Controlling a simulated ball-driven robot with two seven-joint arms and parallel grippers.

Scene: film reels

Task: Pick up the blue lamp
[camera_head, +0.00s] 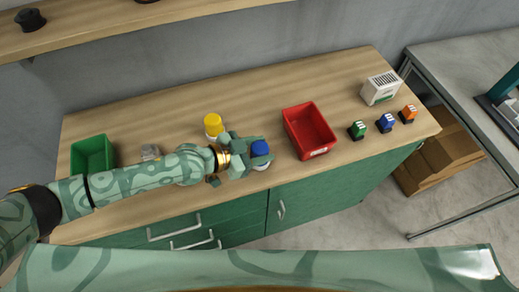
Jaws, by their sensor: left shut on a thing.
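The blue lamp (260,148) has a blue cap over a pale base and is near the front edge of the wooden counter, left of the red bin. My left gripper (250,158) comes in from the left and is shut on the blue lamp, its fingers covering part of the lamp's side. I cannot tell whether the lamp's base touches the counter. My right gripper is not in view.
A yellow lamp (213,124) stands just behind my left gripper. A red bin (311,130) is to the right, a green bin (92,156) at the left end. Small green (357,130), blue (386,122) and orange (407,114) items and a white box (380,88) stand at right.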

